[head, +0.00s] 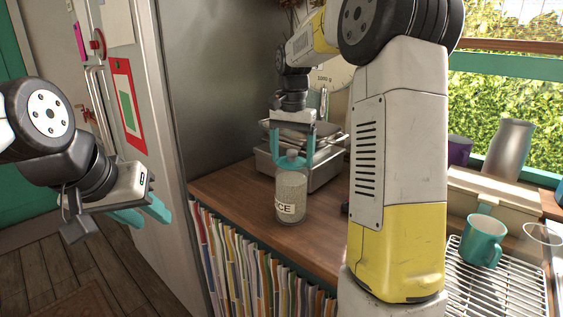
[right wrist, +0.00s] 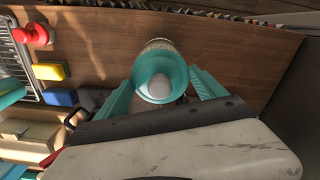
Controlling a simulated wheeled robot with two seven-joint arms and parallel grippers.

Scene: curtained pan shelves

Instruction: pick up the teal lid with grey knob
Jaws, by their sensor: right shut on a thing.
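The teal lid (right wrist: 177,65) with its grey knob (right wrist: 159,87) shows in the right wrist view between the teal fingers of my right gripper (right wrist: 163,88). In the head view the grey knob (head: 292,154) is at the top of a clear glass jar (head: 291,193) with a partly visible label ending in "CE". The jar stands upright on the wooden counter. My right gripper (head: 291,158) comes from above and is shut on the lid. I cannot tell whether the lid is apart from the jar. My left gripper (head: 142,214) is open and empty, left of the counter.
A metal appliance (head: 325,168) stands just behind the jar. A teal mug (head: 482,241) sits on a wire rack (head: 500,285) at right. A grey vase (head: 510,149) stands by the window.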

